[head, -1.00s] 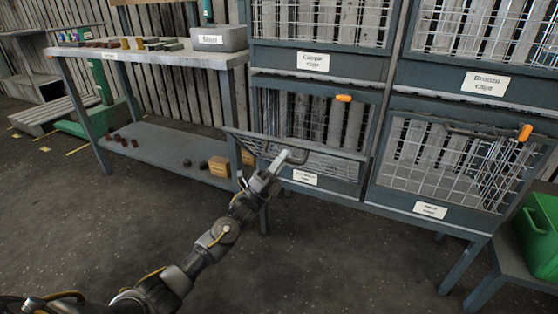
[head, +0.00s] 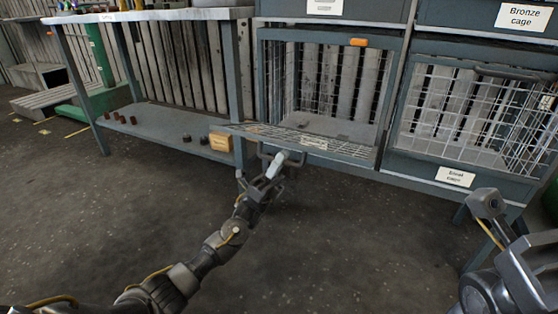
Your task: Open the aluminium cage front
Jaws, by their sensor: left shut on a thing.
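The aluminium cage (head: 320,85) is the lower left cage, and its inside shows through the opening. Its wire-mesh front (head: 330,149) is tipped down and out towards me, lying close to level, with a small white label too foreshortened to read. My left gripper (head: 275,168) is shut on the bar handle (head: 266,152) at the front's outer edge. My fingers hide part of the handle. My right gripper is not in view; only links of my right arm show at the lower right.
An orange latch (head: 358,42) sits on the frame above the opening. The steel cage (head: 470,120) to the right has its front up. A workbench (head: 150,14) with a lower shelf (head: 165,128) stands left. The floor in front is clear.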

